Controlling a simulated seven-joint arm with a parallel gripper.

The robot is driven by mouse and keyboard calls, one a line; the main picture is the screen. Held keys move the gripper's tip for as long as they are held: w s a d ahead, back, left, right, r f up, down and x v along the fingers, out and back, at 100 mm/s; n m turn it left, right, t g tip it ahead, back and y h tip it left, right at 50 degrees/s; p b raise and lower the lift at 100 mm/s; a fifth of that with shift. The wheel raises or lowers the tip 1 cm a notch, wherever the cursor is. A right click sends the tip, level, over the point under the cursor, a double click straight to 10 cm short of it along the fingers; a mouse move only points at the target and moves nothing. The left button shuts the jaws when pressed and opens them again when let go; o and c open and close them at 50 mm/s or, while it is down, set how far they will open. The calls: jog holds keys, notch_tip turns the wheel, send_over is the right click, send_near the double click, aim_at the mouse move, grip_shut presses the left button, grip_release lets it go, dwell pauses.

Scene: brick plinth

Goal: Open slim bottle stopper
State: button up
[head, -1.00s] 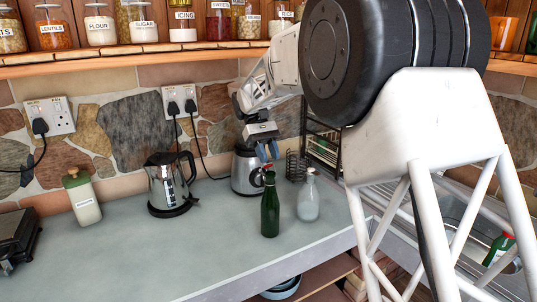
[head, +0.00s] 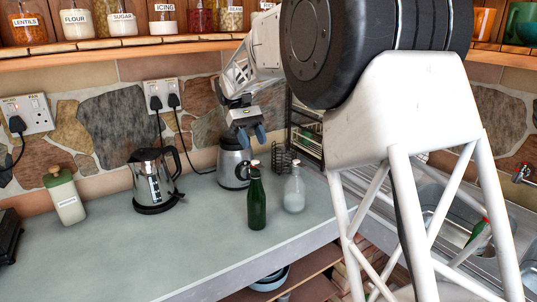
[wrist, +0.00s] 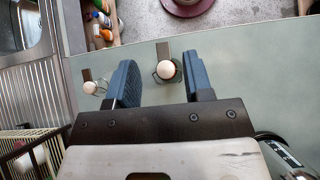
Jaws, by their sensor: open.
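A slim dark green bottle (head: 257,203) with a pale stopper (head: 255,162) stands upright on the worktop. A clear bottle (head: 294,194) with a pale stopper stands just to its right. My gripper (head: 252,138) is open and empty above the green bottle, apart from its stopper. In the wrist view my gripper (wrist: 161,84) frames a round pale stopper (wrist: 167,70) between its fingers, apparently the green bottle's. The other stopper (wrist: 89,87) lies outside the left finger. Both bottle bodies are mostly hidden below their tops in that view.
A blender-like appliance (head: 233,165) stands close behind the bottles, and a metal kettle (head: 153,182) is left of it. A dark wire rack (head: 304,130) is at the back right. The worktop's front edge is close to the bottles. The left worktop (head: 120,255) is clear in front.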

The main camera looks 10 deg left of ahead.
jog(key=shift+r, duration=0.5)
jog(key=shift+s+d+r, duration=0.1)
jog(key=shift+s+d, duration=0.1)
jog(key=shift+s, duration=0.1)
jog(key=s+d, duration=0.3)
jog(key=s, duration=0.3)
jog(key=s+d+r, duration=0.1)
jog(key=s+d, duration=0.3)
jog(key=s, duration=0.3)
jog(key=shift+s+d+r, duration=0.15)
jog(key=shift+d+r, duration=0.05)
jog(key=shift+d, duration=0.05)
dwell(0.3)
dwell(0.4)
